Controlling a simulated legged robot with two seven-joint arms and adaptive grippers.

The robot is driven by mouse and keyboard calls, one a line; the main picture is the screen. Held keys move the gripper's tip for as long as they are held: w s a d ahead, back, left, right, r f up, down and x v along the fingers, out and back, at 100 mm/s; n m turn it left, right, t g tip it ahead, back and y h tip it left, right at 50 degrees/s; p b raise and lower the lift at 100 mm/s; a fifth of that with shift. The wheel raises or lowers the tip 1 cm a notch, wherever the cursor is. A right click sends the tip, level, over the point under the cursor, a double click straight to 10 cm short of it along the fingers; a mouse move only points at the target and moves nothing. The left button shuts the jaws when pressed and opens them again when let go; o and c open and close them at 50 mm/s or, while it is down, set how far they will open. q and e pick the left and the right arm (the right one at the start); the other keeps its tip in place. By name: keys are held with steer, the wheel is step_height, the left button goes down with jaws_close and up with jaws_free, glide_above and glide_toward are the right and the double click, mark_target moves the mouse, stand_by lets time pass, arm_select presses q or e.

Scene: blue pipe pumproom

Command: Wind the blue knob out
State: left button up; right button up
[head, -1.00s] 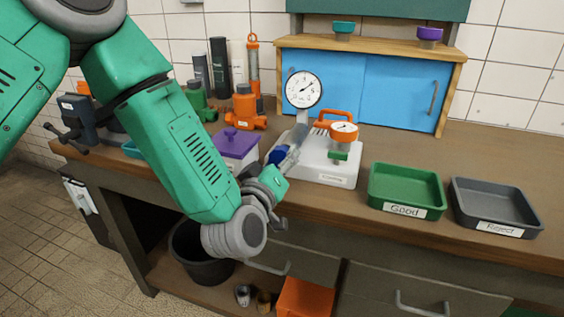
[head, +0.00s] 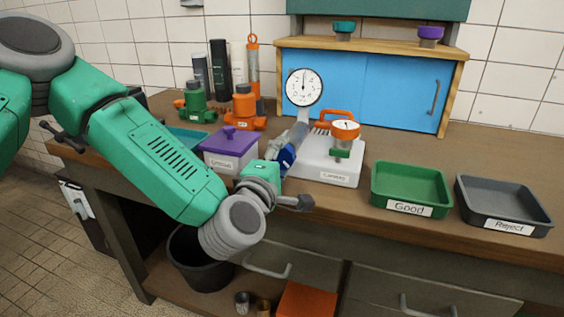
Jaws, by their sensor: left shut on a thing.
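The blue knob (head: 286,157) is at the left side of the white calibration unit (head: 330,162), which carries a round dial gauge (head: 304,87) on a post and a smaller orange-rimmed gauge (head: 345,130). My left gripper (head: 292,145) reaches in from the left and is shut on the blue knob; its fingers partly cover the knob. The large dial's needle points about straight up. My right gripper is not in view.
A purple-lidded box (head: 230,149) stands close left of my left gripper. A green tray (head: 411,187) and a grey tray (head: 503,204) sit at the right. Orange (head: 244,108) and green (head: 196,104) valve bodies stand behind.

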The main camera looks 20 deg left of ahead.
arm_select(q)
steer(key=n+b, duration=0.1)
steer(key=n, duration=0.2)
steer(key=f+n+b, duration=0.1)
steer(key=n, duration=0.2)
steer(key=shift+s+b, duration=0.15)
steer(key=shift+b, duration=0.15)
steer(key=n+b, duration=0.1)
steer(key=n, duration=0.3)
steer(key=shift+b, duration=0.3)
steer(key=n+b, duration=0.1)
steer(key=n, duration=0.2)
steer(key=shift+f+n+b, duration=0.1)
steer(key=shift+n+b, duration=0.25)
steer(key=shift+n, duration=0.05)
steer(key=n+b, duration=0.3)
steer(key=n, duration=0.3)
steer(key=shift+d, duration=0.1)
steer(key=n+b, duration=0.1)
steer(key=n, duration=0.2)
steer(key=shift+n+b, duration=0.95)
steer(key=shift+n, duration=0.75)
